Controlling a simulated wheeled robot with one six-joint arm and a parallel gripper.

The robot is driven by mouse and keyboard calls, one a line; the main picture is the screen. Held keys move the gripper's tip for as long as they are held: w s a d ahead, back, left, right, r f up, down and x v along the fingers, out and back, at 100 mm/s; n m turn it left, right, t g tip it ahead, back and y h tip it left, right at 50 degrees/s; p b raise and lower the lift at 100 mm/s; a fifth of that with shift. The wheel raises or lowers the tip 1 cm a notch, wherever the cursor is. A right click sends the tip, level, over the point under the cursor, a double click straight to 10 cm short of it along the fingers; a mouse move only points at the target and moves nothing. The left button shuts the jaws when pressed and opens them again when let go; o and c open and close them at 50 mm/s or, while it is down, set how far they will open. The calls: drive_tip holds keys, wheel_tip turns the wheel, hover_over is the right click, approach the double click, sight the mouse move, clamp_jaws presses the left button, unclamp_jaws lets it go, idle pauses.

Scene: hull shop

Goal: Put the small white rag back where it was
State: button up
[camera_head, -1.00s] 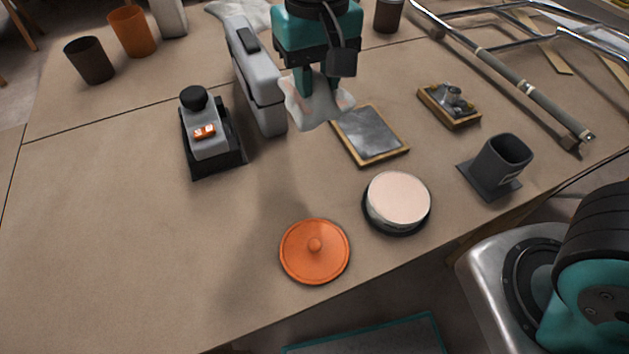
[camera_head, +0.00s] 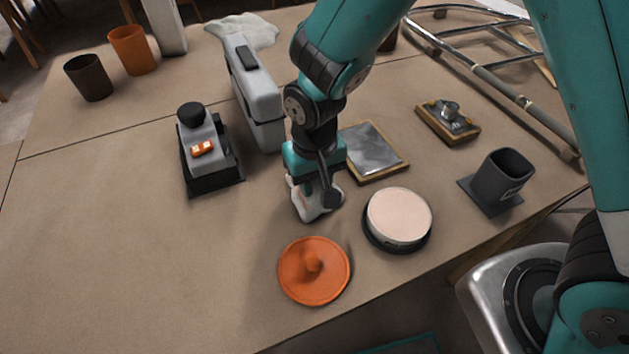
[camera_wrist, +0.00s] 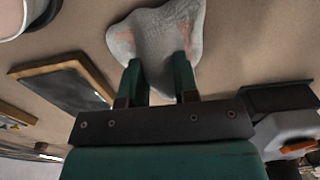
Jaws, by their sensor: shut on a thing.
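The small white rag (camera_head: 313,200) hangs from my gripper (camera_head: 312,190), which is shut on it. In the head view the rag is just behind the orange lid and left of the round pale-topped tin. It is low over the table; I cannot tell whether its lower edge touches. In the wrist view the rag (camera_wrist: 155,40) spreads between and beyond the fingertips (camera_wrist: 158,68) and shows faint reddish stains. A larger white cloth (camera_head: 245,30) lies at the back of the table, behind the grey case.
Near the rag are the orange lid (camera_head: 314,270), the tin (camera_head: 399,216), the framed dark slate (camera_head: 375,150), the grey case (camera_head: 258,100) and the black-and-grey device (camera_head: 206,150). A dark square cup (camera_head: 503,175) stands at right. The table's front left (camera_head: 130,260) is clear.

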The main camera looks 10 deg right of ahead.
drive_tip(key=shift+f, duration=0.25)
drive_tip(key=shift+f, duration=0.1)
drive_tip(key=o, duration=0.9)
drive_tip(key=shift+f, duration=0.1)
wheel_tip(320, 180, up, 12)
drive_tip(key=r, duration=0.1)
drive_tip(key=s+d+r+n+y, duration=0.4)
drive_tip(key=s+r, duration=0.5)
drive_tip(key=s, duration=0.5)
drive_tip(key=shift+s+d+r+n+p, duration=0.3)
drive_tip(key=shift+d+n, duration=0.2)
drive_tip(key=shift+d, duration=0.7)
